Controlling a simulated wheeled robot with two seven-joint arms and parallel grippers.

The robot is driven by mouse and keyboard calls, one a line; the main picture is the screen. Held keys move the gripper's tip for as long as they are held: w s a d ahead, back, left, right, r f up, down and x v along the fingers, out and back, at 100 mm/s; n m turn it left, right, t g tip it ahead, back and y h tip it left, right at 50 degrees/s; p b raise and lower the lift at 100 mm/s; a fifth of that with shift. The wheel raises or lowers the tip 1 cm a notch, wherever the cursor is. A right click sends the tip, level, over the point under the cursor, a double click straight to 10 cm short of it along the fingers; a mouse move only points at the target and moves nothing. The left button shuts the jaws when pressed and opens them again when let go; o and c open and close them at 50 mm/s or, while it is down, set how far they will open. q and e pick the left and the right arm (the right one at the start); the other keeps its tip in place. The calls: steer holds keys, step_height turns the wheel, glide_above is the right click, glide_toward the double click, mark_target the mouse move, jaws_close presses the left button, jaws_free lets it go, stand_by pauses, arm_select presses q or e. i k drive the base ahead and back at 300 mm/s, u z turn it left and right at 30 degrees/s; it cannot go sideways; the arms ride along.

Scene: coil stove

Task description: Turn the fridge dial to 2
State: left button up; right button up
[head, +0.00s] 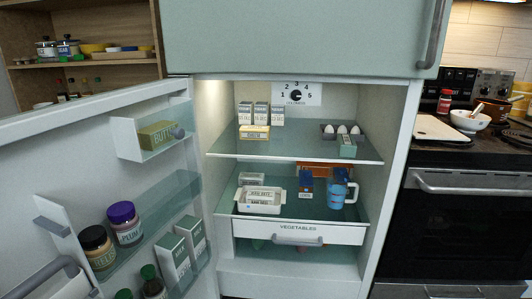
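The fridge dial (295,95) is a small black knob on a white plate (313,93) at the back wall of the open fridge, above the upper shelf. The numbers 1 to 5 run in an arc around it, with 1 at left, 2 at upper left, 3 on top and 5 at right. A pale notch seems to show on the knob's right side, but it is too small to read its setting surely. Neither of my grippers shows in the head view.
White cartons (261,113) stand left of the dial on the upper shelf (300,150); an egg tray (330,136) is at right. The open fridge door (90,125), with jars and cartons, fills the left. The freezer door (300,38) is above. A stove (455,230) stands at right.

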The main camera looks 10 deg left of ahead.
mark_target(296, 95)
steer(key=u, duration=0.2)
steer(key=k, duration=0.25)
steer(key=z, duration=0.15)
steer(key=i, duration=0.9)
steer(key=u, duration=1)
